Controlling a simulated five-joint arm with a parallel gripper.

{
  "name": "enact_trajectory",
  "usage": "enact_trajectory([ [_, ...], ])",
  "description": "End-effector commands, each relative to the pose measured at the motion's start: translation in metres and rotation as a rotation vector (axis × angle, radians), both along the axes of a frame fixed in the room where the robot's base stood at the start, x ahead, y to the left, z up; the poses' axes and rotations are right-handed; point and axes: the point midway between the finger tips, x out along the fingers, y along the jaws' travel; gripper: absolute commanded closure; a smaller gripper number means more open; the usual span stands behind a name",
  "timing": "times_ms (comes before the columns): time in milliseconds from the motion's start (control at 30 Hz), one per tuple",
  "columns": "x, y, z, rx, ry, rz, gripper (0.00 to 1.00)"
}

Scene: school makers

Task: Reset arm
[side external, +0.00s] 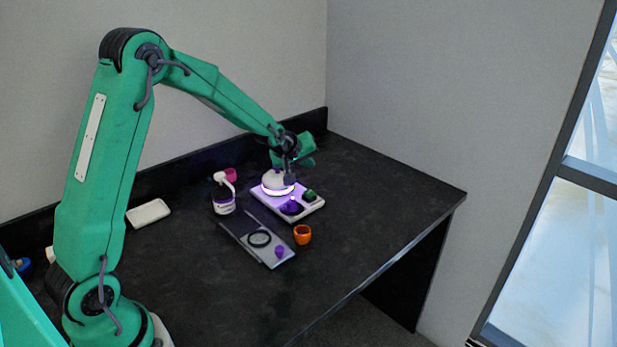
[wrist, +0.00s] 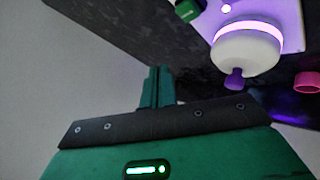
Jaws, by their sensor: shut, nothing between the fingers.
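My gripper (side external: 292,172) is at the end of the green arm, low over the far right part of the dark table. It is close to a white domed device (side external: 273,180) with a glowing purple ring; I cannot tell if they touch. In the wrist view my gripper (wrist: 157,88) has its green fingers together, with nothing between them. The domed device (wrist: 248,55) shows there at upper right, beside the fingers and apart from them in the picture, with a purple knob (wrist: 234,79) on it.
The device is on a pale board (side external: 313,207) with a green block (side external: 309,196). The table's front right is clear.

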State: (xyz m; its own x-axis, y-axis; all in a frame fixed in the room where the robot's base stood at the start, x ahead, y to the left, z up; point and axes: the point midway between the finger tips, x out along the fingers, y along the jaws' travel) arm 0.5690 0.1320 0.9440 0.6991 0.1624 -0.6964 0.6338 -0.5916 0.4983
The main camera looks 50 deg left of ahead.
Motion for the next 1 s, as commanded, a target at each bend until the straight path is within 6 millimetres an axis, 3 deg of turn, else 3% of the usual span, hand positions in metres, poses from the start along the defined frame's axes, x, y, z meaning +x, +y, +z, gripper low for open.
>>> enact_trajectory([
  [367,-0.001,-0.001,0.002,0.002,0.002,-0.004,1.0],
  [567,-0.012,-0.01,0.017,0.023,0.019,-0.04,1.0],
  [767,-0.039,-0.029,0.048,0.07,0.057,-0.117,1.0],
  [1000,-0.086,-0.055,0.083,0.137,0.116,-0.236,1.0],
])
